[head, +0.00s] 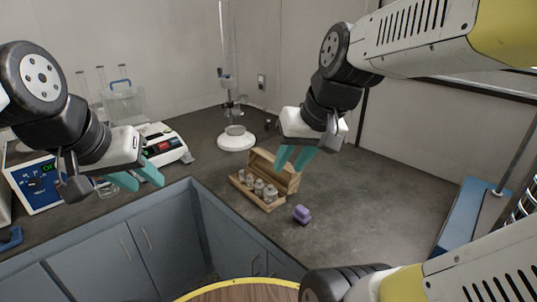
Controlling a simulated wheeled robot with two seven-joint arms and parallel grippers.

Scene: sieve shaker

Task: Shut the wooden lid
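The wooden box (243,194) sits on the dark counter with its wooden lid (268,167) raised at the back. Several metal weights (259,187) stand in a row inside it. My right gripper (290,164) is just over the raised lid, its teal fingers apart and pointing down, hiding part of the lid's upper edge. I cannot tell whether they touch the lid. My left gripper (140,182) is open and empty, well left of the box, above the counter's front edge.
A small purple block (302,214) lies just right of the box. A white-based stand (236,141) is behind it. A white instrument (168,146) and a blue device (38,186) stand at left.

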